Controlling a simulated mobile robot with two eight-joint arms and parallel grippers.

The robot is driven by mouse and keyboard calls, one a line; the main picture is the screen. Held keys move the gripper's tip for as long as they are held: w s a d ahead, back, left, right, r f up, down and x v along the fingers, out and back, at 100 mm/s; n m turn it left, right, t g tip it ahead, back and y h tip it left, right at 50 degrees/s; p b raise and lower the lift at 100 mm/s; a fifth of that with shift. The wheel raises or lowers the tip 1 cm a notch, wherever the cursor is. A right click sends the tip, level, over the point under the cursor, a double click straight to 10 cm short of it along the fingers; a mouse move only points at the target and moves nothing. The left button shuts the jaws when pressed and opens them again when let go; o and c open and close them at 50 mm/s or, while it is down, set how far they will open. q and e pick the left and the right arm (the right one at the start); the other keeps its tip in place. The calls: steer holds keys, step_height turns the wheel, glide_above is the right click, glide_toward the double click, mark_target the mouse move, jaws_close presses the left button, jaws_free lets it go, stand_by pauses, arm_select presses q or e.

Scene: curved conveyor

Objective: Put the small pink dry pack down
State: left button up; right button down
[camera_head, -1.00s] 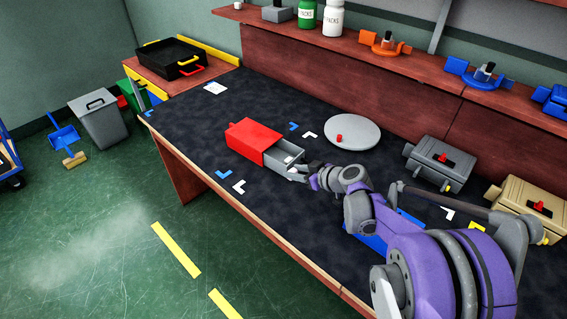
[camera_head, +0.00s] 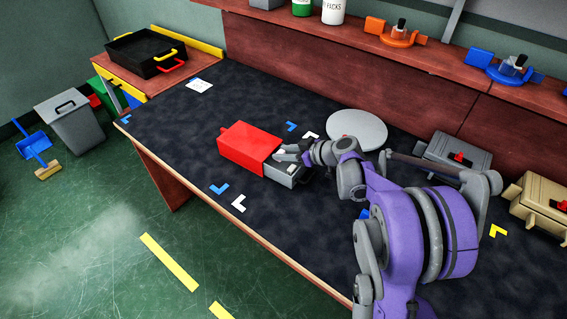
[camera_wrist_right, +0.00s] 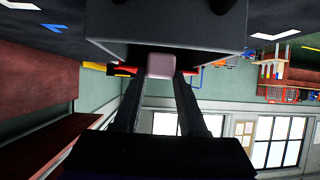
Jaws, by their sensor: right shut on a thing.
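The small pink dry pack (camera_wrist_right: 161,66) shows in the right wrist view between the fingertips of my right gripper (camera_wrist_right: 160,76), which is shut on it. The pack is in front of the grey drawer (camera_wrist_right: 215,42). In the head view my right gripper (camera_head: 287,153) is over the open grey drawer (camera_head: 284,174), close to the red box (camera_head: 247,147) that the drawer slides out of. I cannot tell whether the pack touches the drawer. My left gripper is not in view.
A grey round plate (camera_head: 357,126) lies behind my right wrist. Grey (camera_head: 452,155) and tan (camera_head: 540,205) boxes stand to the right, below the shelf. White and blue corner marks lie on the dark table.

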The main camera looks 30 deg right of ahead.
mark_target(284, 169)
step_height(284, 169, down, 4)
steer(key=shift+f+b, duration=0.2)
steer(key=shift+b, duration=0.25)
steer(key=shift+w, duration=0.1)
steer(key=shift+c, duration=2.3)
jaws_free()
